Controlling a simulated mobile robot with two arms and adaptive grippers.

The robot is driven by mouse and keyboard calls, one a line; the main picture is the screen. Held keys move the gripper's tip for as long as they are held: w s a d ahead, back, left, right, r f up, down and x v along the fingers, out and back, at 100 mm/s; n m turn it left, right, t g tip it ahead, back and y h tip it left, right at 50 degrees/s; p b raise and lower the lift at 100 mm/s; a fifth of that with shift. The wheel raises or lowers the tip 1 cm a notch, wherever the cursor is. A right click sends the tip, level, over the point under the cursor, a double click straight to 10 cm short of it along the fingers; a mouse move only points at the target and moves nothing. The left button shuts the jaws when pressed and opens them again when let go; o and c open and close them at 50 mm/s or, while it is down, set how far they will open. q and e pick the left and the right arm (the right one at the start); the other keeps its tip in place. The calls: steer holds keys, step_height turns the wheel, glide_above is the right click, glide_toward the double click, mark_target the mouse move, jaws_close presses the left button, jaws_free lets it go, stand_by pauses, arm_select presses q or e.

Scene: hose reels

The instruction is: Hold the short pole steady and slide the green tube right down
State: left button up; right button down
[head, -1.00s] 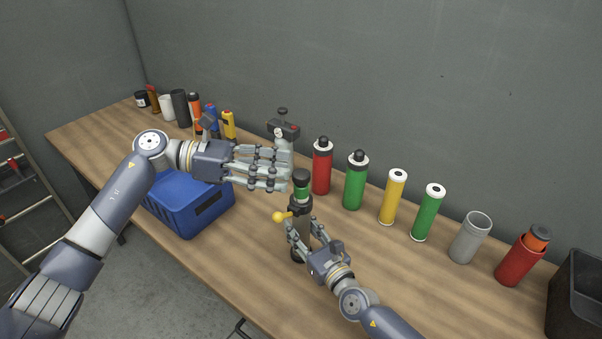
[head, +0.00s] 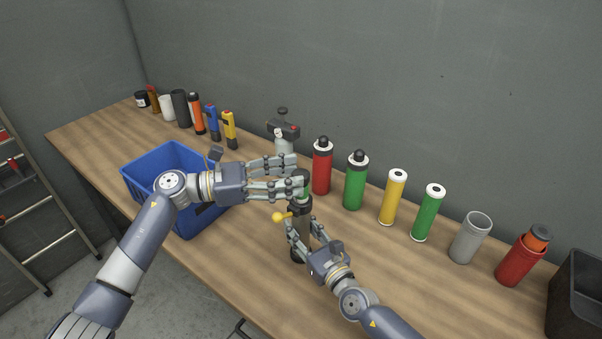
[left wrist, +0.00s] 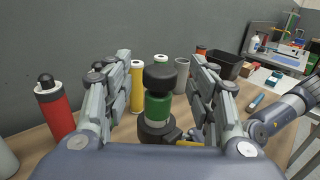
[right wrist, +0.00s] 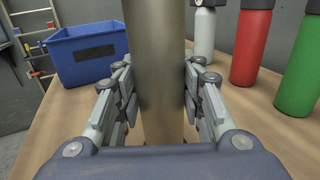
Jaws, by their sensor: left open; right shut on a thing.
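The short pole (head: 302,238) stands upright on the table. It fills the middle of the right wrist view (right wrist: 158,70) as a grey-brown column. My right gripper (head: 304,228) is shut on it below a dark collar with a yellow knob (head: 281,216). The green tube (left wrist: 158,107), with a black cap on top, rises upright from the collar. Only a short stretch of green shows; its lower part is hidden. My left gripper (head: 296,178) is open at the height of the cap and green part, its fingers on either side with visible gaps in the left wrist view.
A blue crate (head: 135,186) stands left, beneath my left arm. Behind the pole stand a grey bottle (head: 284,146), a red bottle (head: 322,170) and a green bottle (head: 355,183). More cylinders and a dark bin (head: 578,290) line the right. The table front is clear.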

mark_target(301, 173)
arm_select(q)
steer(key=shift+w+d, duration=0.15)
steer(key=shift+d, duration=0.6)
steer(key=shift+w+d, duration=0.15)
steer(key=shift+d, duration=0.6)
steer(key=shift+c, duration=0.2)
jaws_close()
steer(key=shift+a+f, duration=0.1)
steer(key=shift+f, duration=2.15)
steer(key=shift+o, duration=0.2)
jaws_free()
step_height(301, 173, up, 10)
steer(key=shift+r, duration=0.1)
